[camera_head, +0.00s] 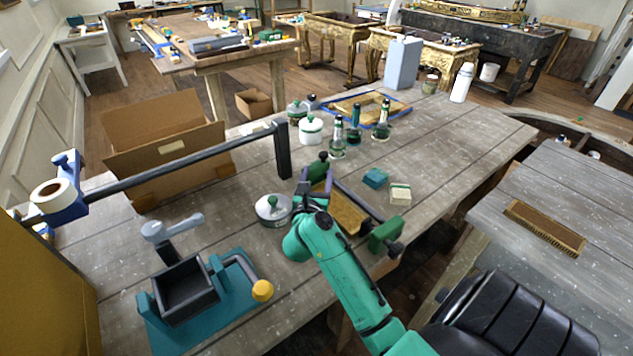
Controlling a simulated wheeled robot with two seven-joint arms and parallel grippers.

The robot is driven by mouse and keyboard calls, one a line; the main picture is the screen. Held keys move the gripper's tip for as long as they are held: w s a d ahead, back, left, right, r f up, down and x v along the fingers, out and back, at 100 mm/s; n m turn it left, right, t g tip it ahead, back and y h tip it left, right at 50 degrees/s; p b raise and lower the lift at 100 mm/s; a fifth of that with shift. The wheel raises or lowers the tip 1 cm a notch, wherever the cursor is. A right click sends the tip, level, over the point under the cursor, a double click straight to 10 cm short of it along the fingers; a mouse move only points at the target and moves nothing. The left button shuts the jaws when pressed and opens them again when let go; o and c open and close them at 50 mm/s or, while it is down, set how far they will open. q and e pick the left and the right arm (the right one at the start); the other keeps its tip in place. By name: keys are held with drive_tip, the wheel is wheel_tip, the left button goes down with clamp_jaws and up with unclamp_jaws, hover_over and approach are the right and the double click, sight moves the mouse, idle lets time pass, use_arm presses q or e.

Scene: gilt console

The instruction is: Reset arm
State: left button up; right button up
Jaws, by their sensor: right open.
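My right arm is teal and reaches in from the bottom middle, over the grey wooden bench (440,150). My right gripper (315,188) is at the arm's far end, above the middle of the bench. Its dark fingers are apart. It is beside a wooden tool (347,212) with green end handles, which the arm partly covers. I cannot tell whether the gripper touches this tool. A round metal tin (273,209) with a green knob stands just left of the gripper. My left gripper does not show.
An open cardboard box (165,150) is behind the bar. Green bottles (354,132), a white jar (311,130) and small blocks (400,194) stand beyond the gripper.

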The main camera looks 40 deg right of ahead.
drive_tip(key=shift+v, duration=0.8)
drive_tip(key=shift+r, duration=0.15)
